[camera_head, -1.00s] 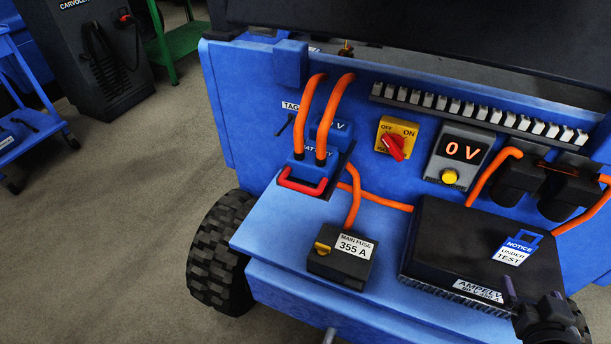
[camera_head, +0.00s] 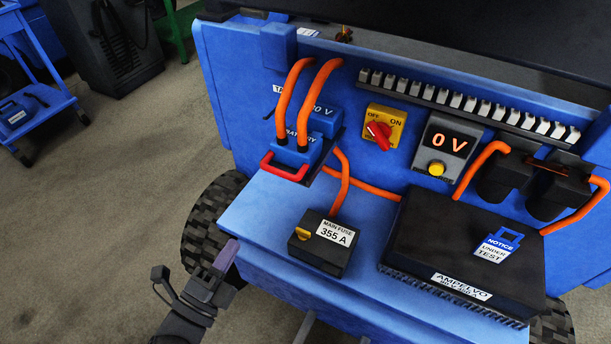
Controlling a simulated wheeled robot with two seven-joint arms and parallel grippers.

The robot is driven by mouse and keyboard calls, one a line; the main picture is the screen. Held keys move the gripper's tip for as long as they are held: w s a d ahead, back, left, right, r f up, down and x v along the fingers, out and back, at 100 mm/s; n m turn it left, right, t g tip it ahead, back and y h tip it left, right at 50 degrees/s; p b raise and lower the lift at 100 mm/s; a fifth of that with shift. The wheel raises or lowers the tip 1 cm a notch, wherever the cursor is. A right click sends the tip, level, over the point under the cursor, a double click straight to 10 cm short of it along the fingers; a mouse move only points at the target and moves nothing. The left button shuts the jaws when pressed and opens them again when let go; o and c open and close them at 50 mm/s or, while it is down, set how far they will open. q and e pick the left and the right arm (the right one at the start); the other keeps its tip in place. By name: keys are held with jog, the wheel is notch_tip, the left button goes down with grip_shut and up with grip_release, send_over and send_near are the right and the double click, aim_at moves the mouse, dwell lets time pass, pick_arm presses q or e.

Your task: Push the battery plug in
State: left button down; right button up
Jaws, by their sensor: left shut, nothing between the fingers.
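The battery plug (camera_head: 297,153) is a blue block with two orange cables on top and a red handle (camera_head: 284,168) at its front. It sits on a dark bracket at the left of the blue machine. A blue socket block (camera_head: 324,122) with a partly hidden voltage label stands right behind it. I cannot tell how deep the plug sits in it. My left gripper (camera_head: 226,257) is shut and empty at the lower left, beside the wheel, in front of and below the plug, apart from it. My right gripper is out of view.
A main fuse box (camera_head: 322,243) and a large black unit (camera_head: 462,250) stand on the blue ledge (camera_head: 262,218). Behind are a red switch (camera_head: 379,133) and a display (camera_head: 447,147) reading 0 V.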

pick_arm(q)
jog(key=b, duration=0.2)
send_near(287, 158)
jog(key=x, duration=0.3)
jog(key=shift+d+r, duration=0.1)
jog(key=shift+r, duration=0.15)
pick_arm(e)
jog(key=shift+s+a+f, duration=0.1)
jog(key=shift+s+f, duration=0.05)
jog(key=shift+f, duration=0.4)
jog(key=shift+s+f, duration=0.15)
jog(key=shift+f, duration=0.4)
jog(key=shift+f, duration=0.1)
pick_arm(q)
jog(key=w+b, duration=0.1)
jog(key=w+d, duration=0.1)
jog(key=w+b, duration=0.1)
jog(key=shift+w+d+f+b, duration=0.2)
jog(key=shift+w+d+b, duration=0.1)
jog(key=shift+w, duration=0.1)
jog(key=shift+w+d+r, duration=0.1)
jog(key=shift+w, duration=0.2)
jog(key=shift+r, duration=0.3)
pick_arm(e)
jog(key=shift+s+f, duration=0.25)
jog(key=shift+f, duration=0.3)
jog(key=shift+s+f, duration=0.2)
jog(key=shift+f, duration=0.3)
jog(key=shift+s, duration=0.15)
